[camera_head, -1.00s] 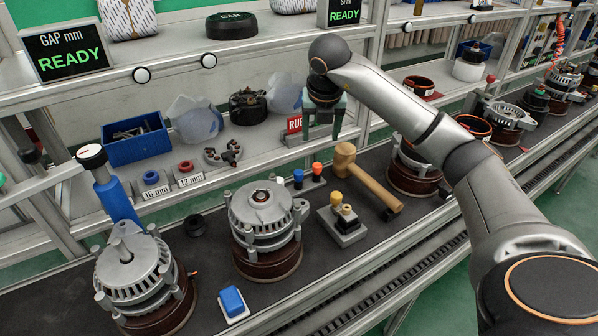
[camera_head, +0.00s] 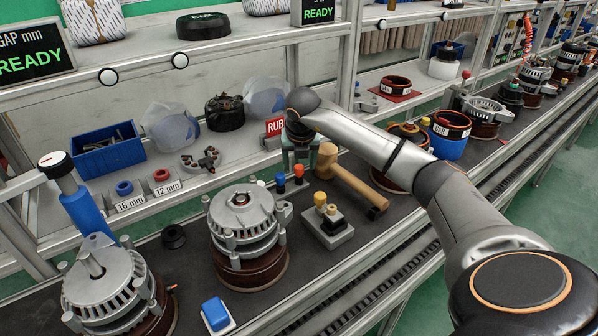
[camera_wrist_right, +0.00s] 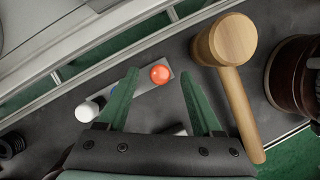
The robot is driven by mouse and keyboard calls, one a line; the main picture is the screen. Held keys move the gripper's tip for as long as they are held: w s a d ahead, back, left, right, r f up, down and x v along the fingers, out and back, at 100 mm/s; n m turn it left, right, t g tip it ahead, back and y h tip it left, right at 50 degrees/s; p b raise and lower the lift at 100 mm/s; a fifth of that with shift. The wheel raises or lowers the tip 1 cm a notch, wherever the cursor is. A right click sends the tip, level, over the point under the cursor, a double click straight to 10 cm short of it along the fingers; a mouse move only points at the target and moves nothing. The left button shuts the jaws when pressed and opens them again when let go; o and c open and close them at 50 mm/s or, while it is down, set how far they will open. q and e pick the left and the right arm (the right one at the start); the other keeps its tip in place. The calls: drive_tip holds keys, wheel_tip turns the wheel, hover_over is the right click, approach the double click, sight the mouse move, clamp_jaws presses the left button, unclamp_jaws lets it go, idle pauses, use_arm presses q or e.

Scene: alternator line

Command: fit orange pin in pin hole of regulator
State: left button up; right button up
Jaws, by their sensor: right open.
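The orange pin (camera_head: 298,172) stands upright beside a blue pin (camera_head: 280,181) on a small strip on the dark bench. My right gripper (camera_head: 302,163) is open and empty, low over the orange pin. In the right wrist view, the orange pin's round top (camera_wrist_right: 159,74) shows between the two green fingertips, with gaps on both sides. A small curved dark part (camera_head: 201,159) on the shelf may be the regulator, but I cannot tell for sure, and no pin hole can be made out. My left gripper is not in view.
A wooden mallet (camera_head: 345,179) lies close to the right of the pins, also in the right wrist view (camera_wrist_right: 232,70). A grey block with yellow-topped pegs (camera_head: 327,222) stands in front. An alternator (camera_head: 243,230) is to the left. The shelf with the red sign (camera_head: 275,126) rises behind.

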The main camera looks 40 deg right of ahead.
drive_tip(key=shift+x, duration=1.25)
clamp_jaws()
